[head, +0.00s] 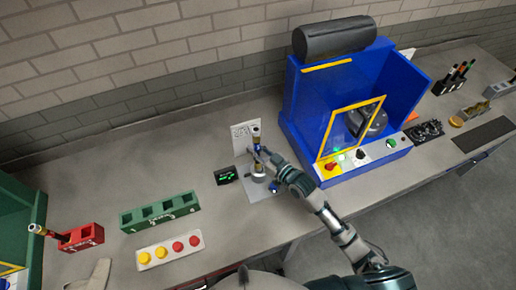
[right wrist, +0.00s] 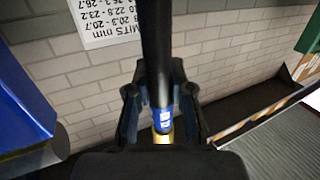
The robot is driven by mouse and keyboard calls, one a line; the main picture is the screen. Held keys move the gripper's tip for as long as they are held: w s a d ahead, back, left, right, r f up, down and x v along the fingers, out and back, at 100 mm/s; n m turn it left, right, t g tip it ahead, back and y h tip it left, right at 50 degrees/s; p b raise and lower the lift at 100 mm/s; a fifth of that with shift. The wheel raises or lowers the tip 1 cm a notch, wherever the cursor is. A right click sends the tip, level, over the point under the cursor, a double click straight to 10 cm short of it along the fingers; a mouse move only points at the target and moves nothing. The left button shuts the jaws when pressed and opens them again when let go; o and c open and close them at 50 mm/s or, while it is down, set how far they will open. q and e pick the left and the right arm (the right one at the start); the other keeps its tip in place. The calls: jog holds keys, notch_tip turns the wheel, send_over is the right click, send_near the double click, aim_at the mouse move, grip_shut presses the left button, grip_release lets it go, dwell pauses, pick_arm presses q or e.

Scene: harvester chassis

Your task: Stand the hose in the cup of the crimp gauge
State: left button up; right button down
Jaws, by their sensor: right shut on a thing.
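The crimp gauge is a grey plate (head: 262,191) on the bench with a small metal cup (head: 258,176) and a dark display with green digits (head: 227,175). My right gripper (head: 259,151) is above the gauge, shut on the hose (head: 256,134), which looks roughly upright with a brass end on top. In the right wrist view the hose (right wrist: 156,45) is black, with a blue label and a brass fitting, between the fingers (right wrist: 160,103). The gripper hides the hose's lower part, so I cannot tell whether it touches the cup. My left gripper is not in view.
A blue machine (head: 300,110) with a yellow-framed door stands close on the right. A green rack (head: 160,213), a button panel (head: 169,251) and a red holder (head: 82,237) with a hose stand on the left.

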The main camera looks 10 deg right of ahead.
jog(key=shift+s+a+f, duration=0.15)
jog(key=shift+a+f, duration=0.15)
jog(key=shift+f, duration=0.25)
jog(key=shift+d+f+b, duration=0.2)
jog(key=shift+f+b, duration=0.15)
jog(key=shift+b, duration=0.1)
jog(key=shift+f+b, duration=0.3)
jog(key=shift+f, duration=0.05)
jog(key=shift+f+b, duration=0.8)
jog(key=shift+f, duration=0.55)
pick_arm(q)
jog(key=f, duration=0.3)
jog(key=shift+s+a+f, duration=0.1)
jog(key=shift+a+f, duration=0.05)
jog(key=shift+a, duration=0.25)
